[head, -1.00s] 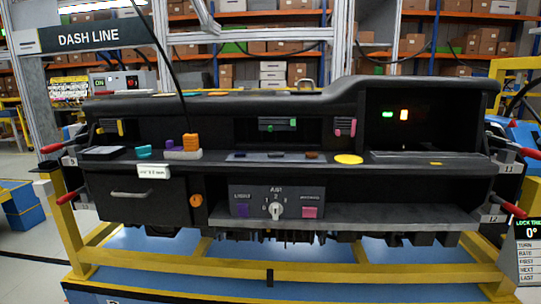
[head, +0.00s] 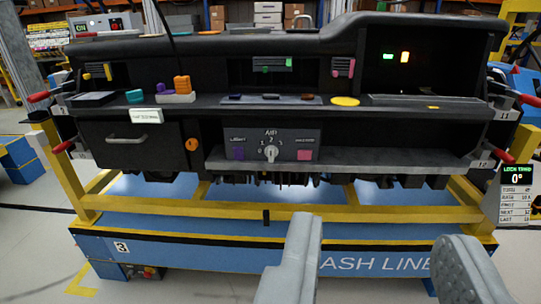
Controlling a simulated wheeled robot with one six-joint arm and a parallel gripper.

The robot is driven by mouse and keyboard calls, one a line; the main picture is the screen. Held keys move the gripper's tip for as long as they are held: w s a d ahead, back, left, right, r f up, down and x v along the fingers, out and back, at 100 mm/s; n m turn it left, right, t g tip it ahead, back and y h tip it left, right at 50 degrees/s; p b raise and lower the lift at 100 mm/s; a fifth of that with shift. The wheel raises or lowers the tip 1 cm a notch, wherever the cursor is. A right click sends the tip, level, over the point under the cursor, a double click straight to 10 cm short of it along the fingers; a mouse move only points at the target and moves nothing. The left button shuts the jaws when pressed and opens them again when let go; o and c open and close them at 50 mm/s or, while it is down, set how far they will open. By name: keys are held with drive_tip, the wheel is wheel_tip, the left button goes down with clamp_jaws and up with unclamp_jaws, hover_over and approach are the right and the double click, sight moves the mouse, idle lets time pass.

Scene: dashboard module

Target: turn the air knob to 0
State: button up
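The air knob (head: 271,153) is a small light-coloured dial in the middle of a dark panel (head: 241,137) on the lower front of the dashboard. Its label reads AIR and numbers stand around it; its pointer looks roughly upright, but the exact setting is too small to tell. A purple button (head: 238,154) is left of the knob and a pink button (head: 304,155) is right of it. My gripper (head: 378,245) is at the bottom of the view, its two grey fingers wide apart with nothing between them. It is below and right of the knob, not touching it.
A yellow frame (head: 330,211) holds the dashboard above a blue base (head: 210,230). A shelf (head: 350,162) juts out right of the panel. A drawer (head: 126,146) is at left, and red handles (head: 499,158) stick out at the sides. Floor in front is clear.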

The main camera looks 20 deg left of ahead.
drive_tip(key=w+a+f+y, duration=0.1)
drive_tip(key=w+a+f, duration=0.15)
drive_tip(key=w, duration=0.75)
drive_tip(key=n+y, duration=0.2)
approach(271, 151)
drive_tip(key=w, duration=0.3)
drive_tip(key=w+a, duration=0.1)
drive_tip(key=w, duration=0.5)
drive_tip(key=shift+w+a+f, duration=0.15)
drive_tip(key=shift+a+f, duration=0.05)
drive_tip(key=shift+a, duration=0.15)
clamp_jaws()
